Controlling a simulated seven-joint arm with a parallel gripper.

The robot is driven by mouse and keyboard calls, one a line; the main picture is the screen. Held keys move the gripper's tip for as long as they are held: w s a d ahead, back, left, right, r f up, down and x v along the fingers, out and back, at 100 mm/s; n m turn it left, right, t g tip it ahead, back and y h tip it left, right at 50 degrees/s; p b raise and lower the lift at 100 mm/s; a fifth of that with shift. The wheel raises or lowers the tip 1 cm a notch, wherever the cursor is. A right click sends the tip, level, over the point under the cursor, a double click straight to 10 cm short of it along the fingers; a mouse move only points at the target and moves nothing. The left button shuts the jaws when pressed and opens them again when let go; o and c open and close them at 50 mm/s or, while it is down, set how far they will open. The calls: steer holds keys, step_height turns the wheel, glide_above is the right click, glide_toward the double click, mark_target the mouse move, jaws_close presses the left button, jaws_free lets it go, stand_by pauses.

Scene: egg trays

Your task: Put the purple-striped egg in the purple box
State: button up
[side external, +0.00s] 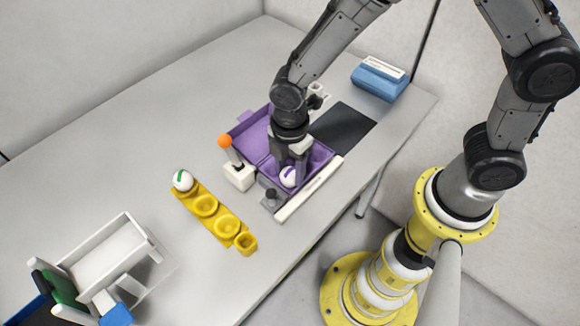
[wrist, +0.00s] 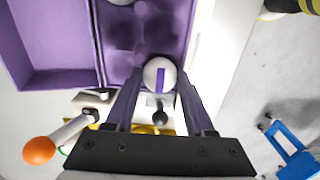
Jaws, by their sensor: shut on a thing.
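The purple-striped egg (side external: 289,176) is white with a purple band and sits between the fingers of my gripper (side external: 291,165). In the wrist view the egg (wrist: 160,75) lies at the fingertips of my gripper (wrist: 160,92), which is shut on it. The purple box (side external: 251,138) is open, with its lid laid back to the left. The egg is over or in the near end of the box's compartment; I cannot tell whether it touches the bottom. The box (wrist: 100,45) fills the upper left of the wrist view, and its compartment has round hollows.
A yellow egg tray (side external: 215,216) holds a green-striped egg (side external: 183,181) at its far end. An orange-knobbed lever (side external: 226,142) stands left of the box. A blue case (side external: 380,78) and dark mat (side external: 343,127) lie behind. A white rack (side external: 112,253) stands at lower left.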

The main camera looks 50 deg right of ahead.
steer(key=o, duration=0.9)
step_height(320, 180, up, 14)
steer(key=shift+f, duration=0.1)
